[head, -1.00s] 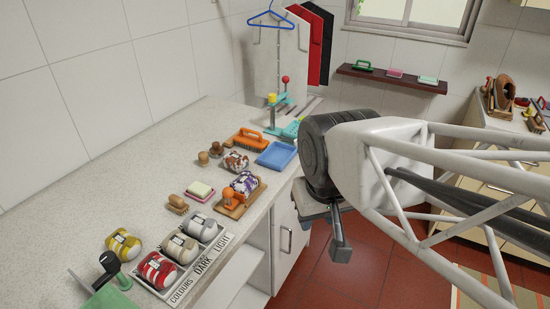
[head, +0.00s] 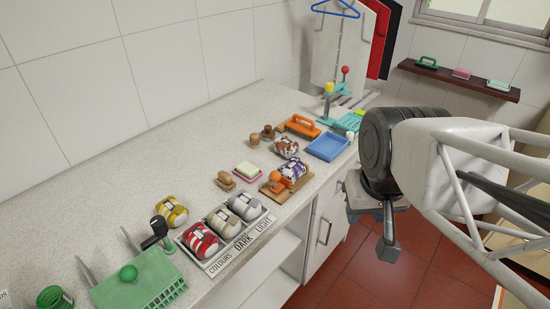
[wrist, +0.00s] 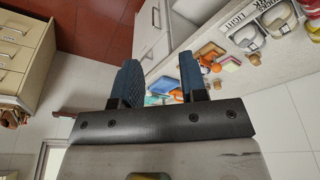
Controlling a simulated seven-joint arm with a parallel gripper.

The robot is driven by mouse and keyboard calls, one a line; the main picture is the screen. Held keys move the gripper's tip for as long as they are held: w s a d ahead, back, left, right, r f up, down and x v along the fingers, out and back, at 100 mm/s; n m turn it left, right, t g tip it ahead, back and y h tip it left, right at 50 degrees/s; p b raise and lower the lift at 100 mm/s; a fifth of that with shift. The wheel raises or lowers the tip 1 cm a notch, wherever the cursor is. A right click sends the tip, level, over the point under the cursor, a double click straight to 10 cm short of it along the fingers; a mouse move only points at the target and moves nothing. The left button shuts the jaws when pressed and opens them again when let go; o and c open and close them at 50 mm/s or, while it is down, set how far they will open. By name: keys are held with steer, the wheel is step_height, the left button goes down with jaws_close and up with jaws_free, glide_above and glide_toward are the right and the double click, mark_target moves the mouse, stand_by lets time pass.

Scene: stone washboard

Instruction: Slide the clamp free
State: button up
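I cannot tell for sure which thing is the clamp. A wooden board (head: 270,189) near the counter's front edge bears an orange knobbed piece (head: 293,171) beside a purple-and-white bundle (head: 291,168). Farther back stands a turquoise stand with yellow and red knobs (head: 327,92). My gripper (head: 388,245) hangs over the floor in front of the counter, apart from these things. In the wrist view my gripper (wrist: 160,75) has its two blue fingers spread, with nothing between them. The counter things show beyond the fingers, partly hidden.
The stone counter (head: 110,150) is bare towards the wall. A labelled tray (head: 215,262) holds several bundles. A green rack (head: 140,283) stands at the near end.

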stand_by(0.4)
steer(key=o, duration=0.4)
steer(key=shift+c, duration=0.2)
steer(key=shift+w+a, duration=0.15)
steer(key=shift+w, duration=0.3)
steer(key=m+g+y, duration=0.1)
steer(key=m+y, duration=0.1)
steer(key=m, duration=0.5)
glide_above(277, 172)
steer(key=d, duration=0.1)
steer(key=f, duration=0.5)
steer(key=s+f, duration=0.1)
steer(key=f, duration=0.2)
steer(key=shift+f, duration=0.1)
steer(key=shift+x, duration=3.8)
steer(key=shift+s, duration=0.1)
